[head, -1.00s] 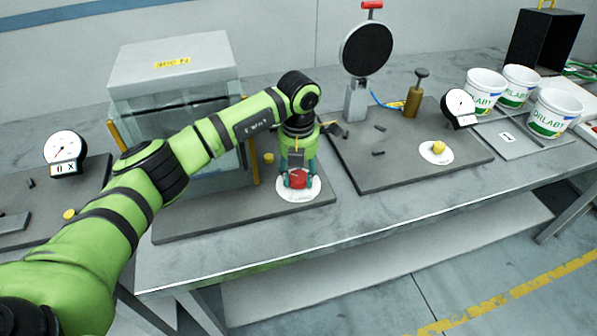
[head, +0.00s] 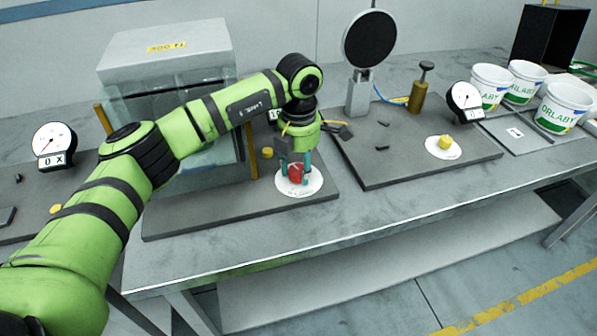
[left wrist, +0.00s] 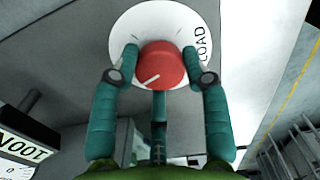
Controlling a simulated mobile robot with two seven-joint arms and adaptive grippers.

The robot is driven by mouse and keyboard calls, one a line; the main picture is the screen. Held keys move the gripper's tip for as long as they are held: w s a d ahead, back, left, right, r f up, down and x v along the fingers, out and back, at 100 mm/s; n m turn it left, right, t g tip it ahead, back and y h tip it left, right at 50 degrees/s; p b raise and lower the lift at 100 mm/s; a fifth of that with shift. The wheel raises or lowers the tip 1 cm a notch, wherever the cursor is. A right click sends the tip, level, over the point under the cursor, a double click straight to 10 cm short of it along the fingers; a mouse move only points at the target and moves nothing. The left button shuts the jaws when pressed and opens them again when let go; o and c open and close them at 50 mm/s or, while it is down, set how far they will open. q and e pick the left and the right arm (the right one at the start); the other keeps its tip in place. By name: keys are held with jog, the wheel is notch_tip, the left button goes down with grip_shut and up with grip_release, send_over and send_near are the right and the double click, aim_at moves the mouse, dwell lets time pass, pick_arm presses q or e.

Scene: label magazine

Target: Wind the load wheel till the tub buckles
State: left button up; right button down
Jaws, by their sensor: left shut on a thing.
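The load wheel is a red knob (head: 296,174) on a white disc (head: 288,190) at the front of the press's dark base plate. In the left wrist view the knob (left wrist: 165,62) has a white line pointing down-left, and the disc reads LOAD. My left gripper (head: 295,170) is shut on the knob, one teal finger on each side. The press (head: 165,62) is a glass-walled box with a grey top behind my arm. My arm covers much of its inside, and I cannot make out a tub there. My right gripper is not in view.
A yellow knob (head: 267,153) stands close behind the wheel. A dial gauge (head: 53,140) is at left. At right are another plate with a black disc stand (head: 368,40), a yellow knob on a white disc (head: 444,143), a gauge (head: 465,95) and white tubs (head: 563,107).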

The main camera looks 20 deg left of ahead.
aim_at(300, 170)
pick_arm(q)
jog(key=shift+m+b, duration=0.3)
jog(key=shift+m, duration=0.3)
jog(key=shift+r, duration=0.1)
jog(key=shift+d, duration=0.1)
jog(key=o, duration=1.2)
jog(key=shift+c, duration=0.2)
notch_tip(300, 170, up, 12)
